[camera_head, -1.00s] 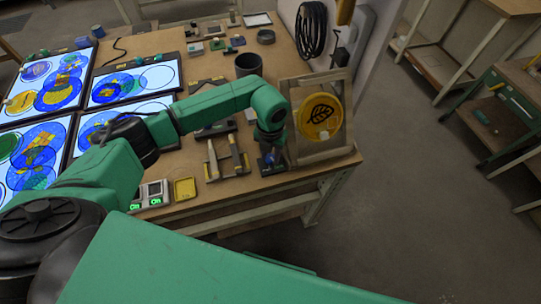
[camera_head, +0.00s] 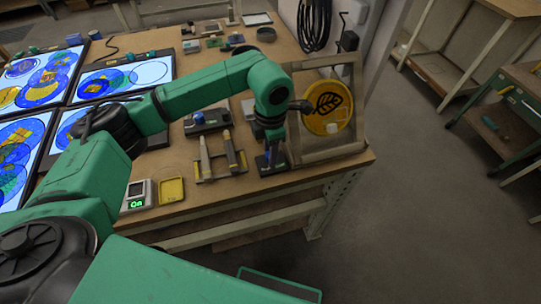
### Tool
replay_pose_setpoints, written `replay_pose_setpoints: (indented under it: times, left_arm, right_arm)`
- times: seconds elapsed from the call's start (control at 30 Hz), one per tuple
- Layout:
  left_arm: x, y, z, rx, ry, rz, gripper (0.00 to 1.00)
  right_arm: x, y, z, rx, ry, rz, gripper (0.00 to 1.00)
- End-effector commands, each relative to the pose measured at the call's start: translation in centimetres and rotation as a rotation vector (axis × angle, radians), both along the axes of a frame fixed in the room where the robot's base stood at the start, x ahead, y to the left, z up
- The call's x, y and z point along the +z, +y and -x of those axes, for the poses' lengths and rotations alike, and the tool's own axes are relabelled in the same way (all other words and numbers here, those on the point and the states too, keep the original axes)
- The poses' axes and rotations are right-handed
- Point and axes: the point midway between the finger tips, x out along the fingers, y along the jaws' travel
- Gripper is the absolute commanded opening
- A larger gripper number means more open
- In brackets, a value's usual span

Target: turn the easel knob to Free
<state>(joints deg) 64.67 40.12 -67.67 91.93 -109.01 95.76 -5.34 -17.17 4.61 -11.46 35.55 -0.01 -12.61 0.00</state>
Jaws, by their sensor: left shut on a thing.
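The wooden easel (camera_head: 331,151) stands at the right end of the workbench and holds a round yellow glass disc (camera_head: 327,108) with a dark leaf drawn on it. My left gripper (camera_head: 271,160) points down at the easel's lower left side, close to the bench top. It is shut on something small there. The knob and its marking are hidden or too small to tell, so I cannot read its setting. My right gripper is not in view.
Brushes or tools on a rack (camera_head: 219,158) lie left of my gripper. A yellow tray (camera_head: 171,190) and a small device reading "On" (camera_head: 137,196) sit near the front edge. Lit panels (camera_head: 122,78) fill the left. Open floor lies right of the bench.

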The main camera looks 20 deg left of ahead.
Motion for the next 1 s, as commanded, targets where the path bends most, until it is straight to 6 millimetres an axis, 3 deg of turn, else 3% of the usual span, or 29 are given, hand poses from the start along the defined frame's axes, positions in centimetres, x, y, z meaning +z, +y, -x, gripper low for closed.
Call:
replay_pose_setpoints:
  times: [0.23,0.73,0.77,0.83,1.0]
  left_arm:
    - [0.02,-0.03,-0.12,-0.085,-0.005,0.002,0.00]
    - [0.23,-0.05,-0.13,-0.108,-0.005,0.004,0.00]
    - [0.23,-0.05,-0.13,-0.108,-0.005,0.004,0.40]
    - [0.22,-0.05,-0.11,-0.108,-0.005,0.003,0.67]
    - [0.14,-0.04,-0.07,-0.108,-0.003,0.002,0.67]
  right_arm:
    - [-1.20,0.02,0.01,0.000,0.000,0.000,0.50]
    - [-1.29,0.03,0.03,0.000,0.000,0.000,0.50]
    - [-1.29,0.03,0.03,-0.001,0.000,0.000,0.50]
    - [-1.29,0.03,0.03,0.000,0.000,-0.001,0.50]
    - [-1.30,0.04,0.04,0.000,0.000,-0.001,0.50]
